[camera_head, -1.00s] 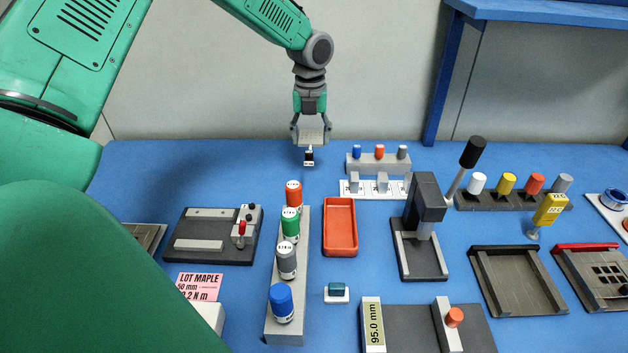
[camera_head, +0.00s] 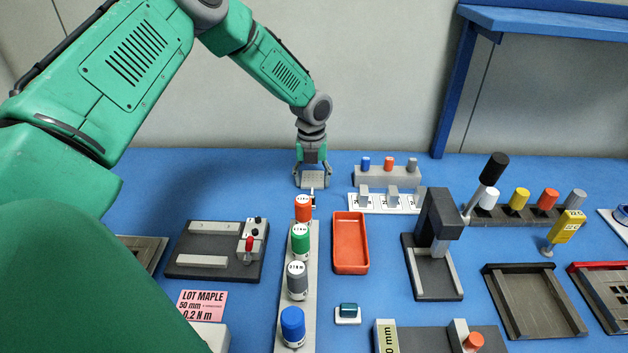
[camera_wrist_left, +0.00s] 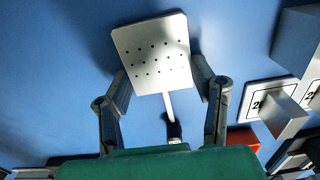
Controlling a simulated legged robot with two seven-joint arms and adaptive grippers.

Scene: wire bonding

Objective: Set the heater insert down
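The heater insert (camera_wrist_left: 152,52) is a pale grey plate with rows of small holes, a thin stem and a dark end. In the left wrist view it sits between the two fingers of my left gripper (camera_wrist_left: 160,76), which press on its side edges. In the head view, my left gripper (camera_head: 312,180) points down with the heater insert (camera_head: 313,181) between its fingers, at the back of the blue bench behind the red-capped bottle. I cannot tell whether the insert touches the bench. My right gripper is not in view.
A rail of capped bottles (camera_head: 298,280) stands just in front. A white numbered rack (camera_head: 384,203) and a grey block with coloured pegs (camera_head: 388,176) are close on the right. An orange tray (camera_head: 350,242) lies front right. The bench left of the gripper is clear.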

